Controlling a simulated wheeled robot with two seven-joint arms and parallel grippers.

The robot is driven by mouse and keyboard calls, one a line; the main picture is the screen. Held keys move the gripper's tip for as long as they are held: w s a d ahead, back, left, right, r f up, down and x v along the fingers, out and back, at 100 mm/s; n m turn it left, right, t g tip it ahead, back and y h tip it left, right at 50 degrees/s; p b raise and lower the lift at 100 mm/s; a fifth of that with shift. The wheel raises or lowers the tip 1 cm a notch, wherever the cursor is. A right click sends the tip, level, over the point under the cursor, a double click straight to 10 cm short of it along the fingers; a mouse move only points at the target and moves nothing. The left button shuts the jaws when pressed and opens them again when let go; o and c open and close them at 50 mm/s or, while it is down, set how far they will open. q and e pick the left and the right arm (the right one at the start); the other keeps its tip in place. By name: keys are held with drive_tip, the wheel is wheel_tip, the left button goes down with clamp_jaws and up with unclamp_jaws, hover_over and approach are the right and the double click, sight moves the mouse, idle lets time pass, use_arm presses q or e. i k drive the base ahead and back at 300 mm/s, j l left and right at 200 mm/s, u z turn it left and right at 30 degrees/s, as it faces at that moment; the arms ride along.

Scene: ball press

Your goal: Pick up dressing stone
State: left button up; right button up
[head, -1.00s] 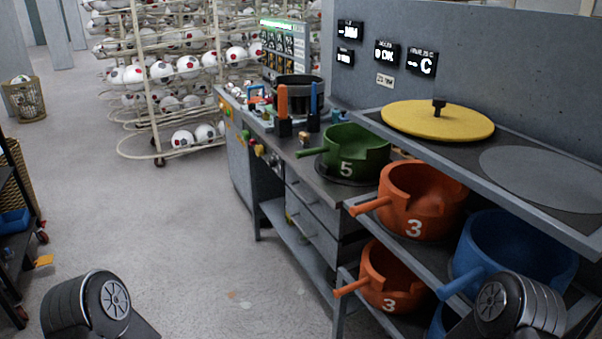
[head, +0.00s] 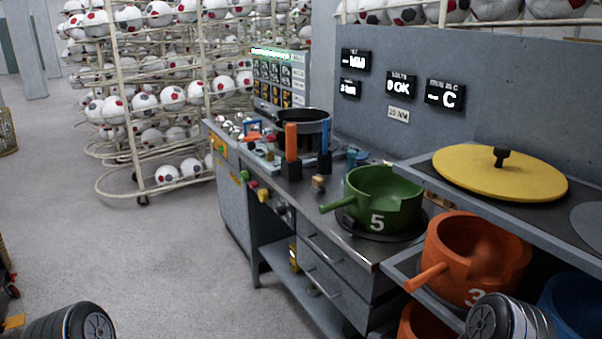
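I cannot tell for sure which thing is the dressing stone. A small tan and dark block (head: 318,184) lies on the steel bench top (head: 340,228), left of the green pot marked 5. It is too small to make out. Next to it stand an orange-handled tool (head: 291,145) and a blue-handled tool (head: 325,150) in dark bases. Only dark, rounded parts of my arms show at the bottom left and bottom right edges. Neither of my grippers is in view.
The green pot (head: 378,200) stands on the bench. Ball racks (head: 125,130) stand behind. The floor (head: 170,260) at left is clear.

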sight(317, 186)
drive_tip(key=i+j, duration=0.45)
drive_tip(key=i+j+z, duration=0.1)
drive_tip(key=i+j, duration=0.35)
drive_tip(key=j, duration=0.15)
drive_tip(key=i+j, duration=0.4)
drive_tip(key=j, duration=0.15)
drive_tip(key=i+j+z, duration=0.1)
drive_tip(key=i+j, duration=0.35)
drive_tip(key=j, duration=0.1)
